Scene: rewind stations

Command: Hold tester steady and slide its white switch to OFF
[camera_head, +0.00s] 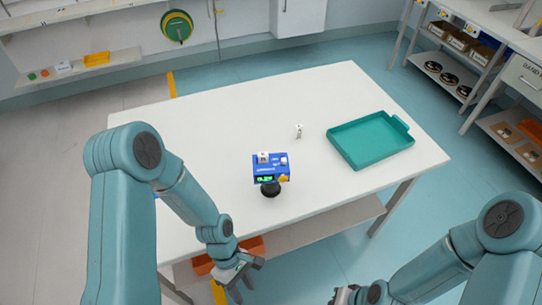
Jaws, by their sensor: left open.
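The tester (270,168) is a small blue box on the white table, near the table's front edge. It has white parts on top, a green display on its front and a yellow part at its right. A black round knob or base (271,188) is in front of it. Which white part is the switch, and its position, is too small to tell. My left gripper (240,280) is open and empty, in front of the table edge and below the tester, apart from it. My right gripper (345,296) is at the bottom edge, partly cut off; its jaws do not show clearly.
A teal tray (405,122) lies empty on the table's right. A small white tag-like item (299,131) stands behind the tester. The white table (190,125) is otherwise mostly clear. An orange bin (203,265) is below the table. Shelves with boxes stand at the far right.

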